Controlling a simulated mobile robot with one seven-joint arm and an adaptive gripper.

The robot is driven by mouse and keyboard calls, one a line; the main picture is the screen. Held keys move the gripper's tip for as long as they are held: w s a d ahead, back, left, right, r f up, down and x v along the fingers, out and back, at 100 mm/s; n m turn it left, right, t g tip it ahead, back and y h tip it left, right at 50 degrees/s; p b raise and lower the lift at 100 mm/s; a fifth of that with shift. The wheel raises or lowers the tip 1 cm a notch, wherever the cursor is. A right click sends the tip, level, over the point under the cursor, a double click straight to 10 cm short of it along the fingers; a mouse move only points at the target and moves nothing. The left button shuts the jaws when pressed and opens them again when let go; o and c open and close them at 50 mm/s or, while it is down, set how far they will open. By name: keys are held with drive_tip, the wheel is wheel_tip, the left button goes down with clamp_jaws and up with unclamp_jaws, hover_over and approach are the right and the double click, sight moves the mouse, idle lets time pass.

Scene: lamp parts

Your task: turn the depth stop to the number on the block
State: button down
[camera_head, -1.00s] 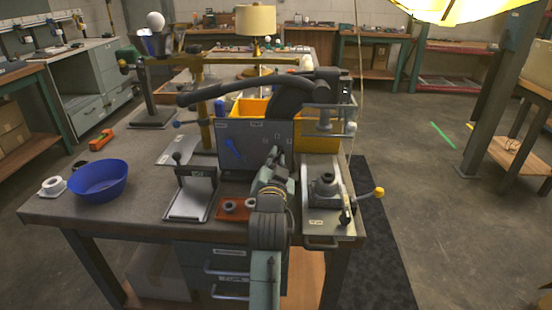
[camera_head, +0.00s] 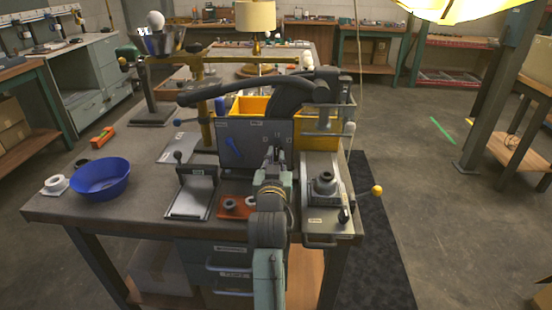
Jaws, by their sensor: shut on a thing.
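My gripper (camera_head: 274,158) is in front of the right part of an upright grey panel (camera_head: 240,142) on the workbench. It points away from the camera and its jaws are shut on a small part. My wrist and jaws hide most of that part, so I cannot tell for sure that it is the depth stop. The panel carries small pale labels and a blue pointer-like piece (camera_head: 233,148). I cannot make out a numbered block or read any number.
A grey fixture (camera_head: 325,186) with a yellow-knobbed lever (camera_head: 376,190) stands close right of my arm. A red-brown tray (camera_head: 236,206) with grey rings, a grey plate stand (camera_head: 190,198) and a blue bowl (camera_head: 100,178) are left. A yellow bin (camera_head: 255,106) is behind the panel.

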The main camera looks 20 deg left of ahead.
drive_tip(key=c, duration=1.6)
unclamp_jaws()
drive_tip(key=shift+c, duration=0.2)
wheel_tip(320, 180, up, 10)
drive_tip(key=shift+r, duration=0.1)
